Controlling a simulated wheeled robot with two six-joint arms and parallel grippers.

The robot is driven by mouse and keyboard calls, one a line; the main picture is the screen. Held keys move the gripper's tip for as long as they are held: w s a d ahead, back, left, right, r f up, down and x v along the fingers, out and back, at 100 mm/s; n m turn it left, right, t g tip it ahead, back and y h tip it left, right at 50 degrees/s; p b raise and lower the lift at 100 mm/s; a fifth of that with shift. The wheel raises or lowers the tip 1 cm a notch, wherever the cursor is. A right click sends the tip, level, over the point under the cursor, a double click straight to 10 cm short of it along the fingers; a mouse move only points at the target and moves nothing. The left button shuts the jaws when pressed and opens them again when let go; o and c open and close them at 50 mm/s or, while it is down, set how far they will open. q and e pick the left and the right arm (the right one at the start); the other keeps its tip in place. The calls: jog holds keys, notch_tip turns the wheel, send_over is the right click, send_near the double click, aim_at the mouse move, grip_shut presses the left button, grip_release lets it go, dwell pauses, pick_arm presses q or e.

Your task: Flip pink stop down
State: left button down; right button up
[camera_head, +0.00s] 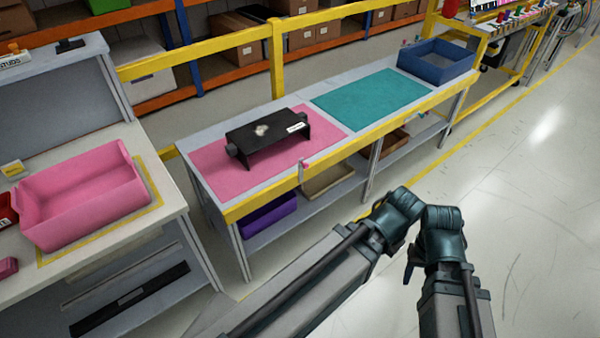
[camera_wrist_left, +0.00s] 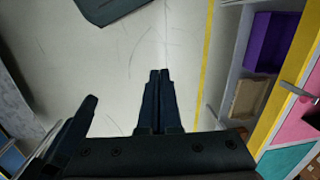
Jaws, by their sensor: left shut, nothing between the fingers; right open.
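The pink stop (camera_head: 305,163) is a small pink-tipped piece on a short grey post at the front yellow edge of the bench, and it stands up in the head view. It also shows at the right edge of the left wrist view (camera_wrist_left: 303,98). My left gripper (camera_wrist_left: 159,74) is shut and empty, pointing over bare floor to the left of the bench in that view, well apart from the stop. My right gripper (camera_head: 409,274) is open, low in front of the bench and far from the stop; most of it is hidden by its arm.
A black dashboard module (camera_head: 268,139) sits on the pink mat (camera_head: 216,181). A teal mat (camera_head: 372,103) and a blue bin (camera_head: 437,62) are further right. A pink bin (camera_head: 82,202) stands on the left table. Purple and brown bins are on the lower shelf. The floor at right is clear.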

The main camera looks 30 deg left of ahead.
pick_arm(q)
jog(key=w+a+f+n+h+b, duration=0.25)
jog(key=w+f+h+b, duration=0.25)
jog(key=f+b, duration=0.55)
jog(key=w+a+f+n+t+h+b, duration=0.55)
jog(key=w+a+b, duration=0.2)
jog(key=b, duration=0.55)
jog(key=a+n+t+y+b, duration=0.2)
jog(key=a+n+t+b, duration=0.3)
jog(key=a, duration=1)
jog(key=w+a+n+t+y+b, duration=0.1)
jog(key=a+n+t+b, duration=0.5)
jog(key=a, duration=1)
jog(key=t+y+b, duration=0.1)
jog(key=t+b, duration=0.2)
jog(key=b, duration=0.3)
jog(key=shift+r, duration=0.25)
jog(key=shift+y, duration=0.25)
jog(key=p+x, duration=0.1)
jog(key=x, duration=1.3)
jog(key=shift+p, duration=0.4)
